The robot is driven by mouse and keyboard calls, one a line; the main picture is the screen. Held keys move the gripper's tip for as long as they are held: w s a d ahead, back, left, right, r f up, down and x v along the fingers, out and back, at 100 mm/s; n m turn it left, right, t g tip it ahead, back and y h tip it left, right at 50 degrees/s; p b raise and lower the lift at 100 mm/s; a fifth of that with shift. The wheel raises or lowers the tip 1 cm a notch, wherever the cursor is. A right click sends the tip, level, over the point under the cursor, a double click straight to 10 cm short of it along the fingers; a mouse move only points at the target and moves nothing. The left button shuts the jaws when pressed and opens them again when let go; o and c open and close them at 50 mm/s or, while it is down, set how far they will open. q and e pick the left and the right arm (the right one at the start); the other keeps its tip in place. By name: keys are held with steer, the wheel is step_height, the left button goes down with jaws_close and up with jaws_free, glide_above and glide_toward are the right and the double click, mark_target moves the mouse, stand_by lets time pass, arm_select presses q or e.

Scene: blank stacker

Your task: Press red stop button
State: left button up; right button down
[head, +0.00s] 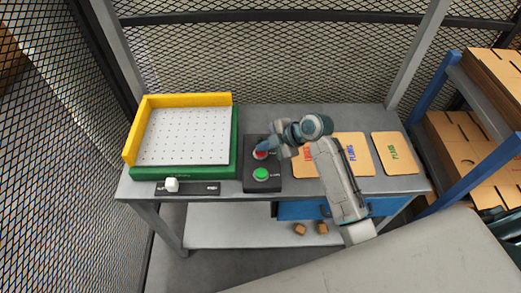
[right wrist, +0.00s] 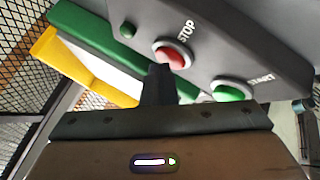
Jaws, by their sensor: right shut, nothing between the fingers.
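The red stop button (head: 259,155) sits on the dark control box (head: 262,186), above the green start button (head: 261,174). In the right wrist view the red button (right wrist: 174,57) is beside the word STOP, and the green button (right wrist: 232,92) is beside START. My right gripper (head: 263,147) is shut and empty, its fingertips right at the red button and partly covering it. In the right wrist view the shut fingers (right wrist: 160,72) end at the red button's near edge; I cannot tell whether they touch it. My left gripper is not in view.
A white perforated plate (head: 187,134) with yellow and green borders stands left of the box. A white slider knob (head: 172,184) is at the table's front edge. Labelled wooden boards (head: 394,153) lie to the right. Mesh fencing (head: 270,60) closes the back.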

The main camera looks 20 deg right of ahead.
steer(key=shift+r+p, duration=0.7)
steer(key=shift+r, duration=0.15)
step_height(320, 180, up, 5)
steer(key=p, duration=0.4)
steer(key=shift+r, duration=0.1)
stand_by(0.6)
